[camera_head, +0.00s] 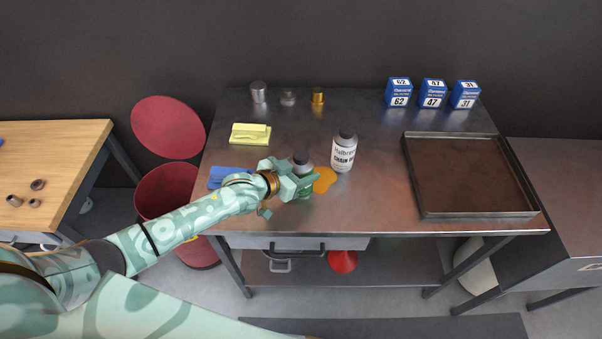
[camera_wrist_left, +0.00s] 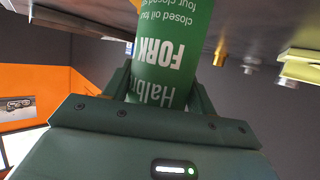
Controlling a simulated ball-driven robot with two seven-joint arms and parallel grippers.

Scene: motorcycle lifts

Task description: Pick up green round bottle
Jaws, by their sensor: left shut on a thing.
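The green round bottle (camera_wrist_left: 172,50) fills the middle of the left wrist view, with white lettering that reads FORK. It appears upside down there. In the head view the bottle (camera_head: 302,162) shows its grey top and a bit of green, and my gripper hides most of it. My left gripper (camera_head: 298,182) is shut around the bottle's side, at the front middle of the metal table. In the left wrist view its fingers (camera_wrist_left: 160,88) sit on both sides of the bottle. I cannot tell whether the bottle touches the table. My right gripper is not in view.
A brown-floored tray (camera_head: 411,180) takes the table's right side. Blue boxes (camera_head: 433,95) and small metal parts (camera_head: 258,92) line the back.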

